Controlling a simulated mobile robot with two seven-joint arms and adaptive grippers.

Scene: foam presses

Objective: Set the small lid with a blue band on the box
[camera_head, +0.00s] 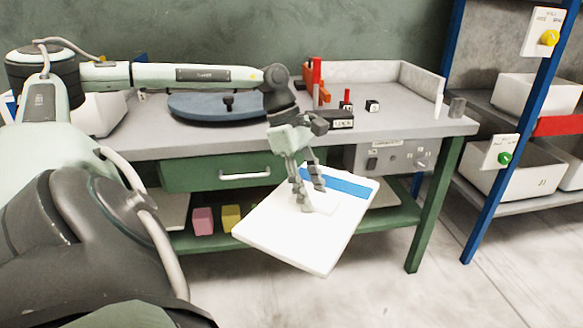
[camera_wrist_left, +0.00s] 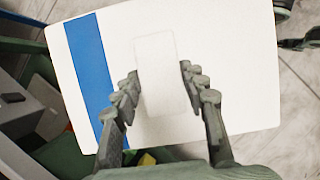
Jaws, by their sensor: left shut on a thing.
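The white lid with a blue band (camera_head: 290,235) hangs tilted in front of the workbench, its band toward the far edge. It also fills much of the left wrist view (camera_wrist_left: 240,60), with the band on its left side. My left gripper (camera_head: 312,200) is shut on the pale raised block at the middle of the lid; in the left wrist view its fingers (camera_wrist_left: 158,82) lie on either side of that block. I cannot tell which white container is the lid's box.
The workbench (camera_head: 180,146) holds a blue round plate (camera_head: 215,108) and small red and black items. Pink (camera_head: 203,221) and yellow (camera_head: 231,217) blocks sit on its lower shelf. White bins (camera_head: 515,172) stand on the blue-posted rack at right. Floor between bench and rack is clear.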

